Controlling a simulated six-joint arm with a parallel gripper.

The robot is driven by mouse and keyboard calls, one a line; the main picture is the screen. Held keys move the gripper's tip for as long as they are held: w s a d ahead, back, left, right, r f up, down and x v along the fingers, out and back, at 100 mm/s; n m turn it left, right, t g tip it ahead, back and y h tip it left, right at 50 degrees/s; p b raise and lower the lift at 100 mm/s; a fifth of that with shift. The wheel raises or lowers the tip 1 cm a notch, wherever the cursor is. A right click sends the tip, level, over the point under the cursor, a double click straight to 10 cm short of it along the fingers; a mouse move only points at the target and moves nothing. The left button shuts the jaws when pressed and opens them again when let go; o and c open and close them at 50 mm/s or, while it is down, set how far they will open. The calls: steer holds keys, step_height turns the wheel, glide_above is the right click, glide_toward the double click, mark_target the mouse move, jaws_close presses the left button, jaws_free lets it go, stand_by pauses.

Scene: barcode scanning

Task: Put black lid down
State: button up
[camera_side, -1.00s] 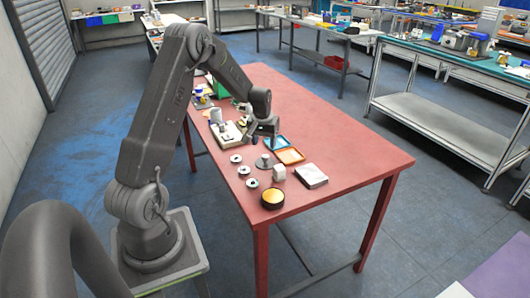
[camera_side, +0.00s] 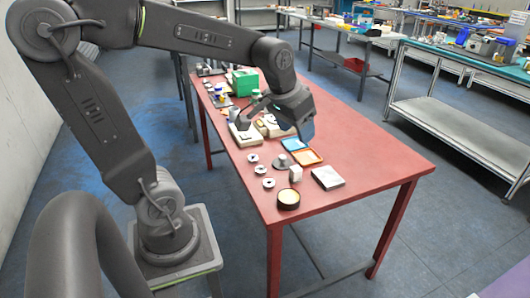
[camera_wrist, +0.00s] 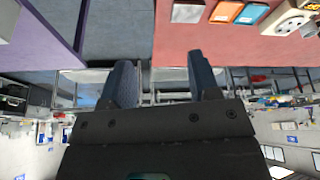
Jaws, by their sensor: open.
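A round black-rimmed piece with a pale tan top (camera_side: 288,199) lies flat on the red table (camera_side: 375,150) near its front left corner. I cannot tell whether it is a loose lid or a lidded tin. My gripper (camera_side: 306,128) is above the table, beyond this piece and apart from it. In the wrist view my gripper's two fingers (camera_wrist: 160,80) stand wide apart with nothing between them. The black piece does not show in the wrist view.
A white block (camera_side: 296,173), a flat pale box (camera_side: 328,178), an orange tray (camera_side: 307,157), a blue tray (camera_side: 294,145) and several small discs lie near the black piece. A green box (camera_side: 244,82) stands farther back. The table's right side is clear.

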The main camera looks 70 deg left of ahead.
steer(key=s+d+m+t+h, duration=0.1)
steer(key=s+d+m, duration=0.2)
steer(key=s+d, duration=0.4)
steer(key=shift+s+d+r+t, duration=0.15)
steer(key=shift+s+t, duration=0.15)
steer(key=shift+s, duration=1.3)
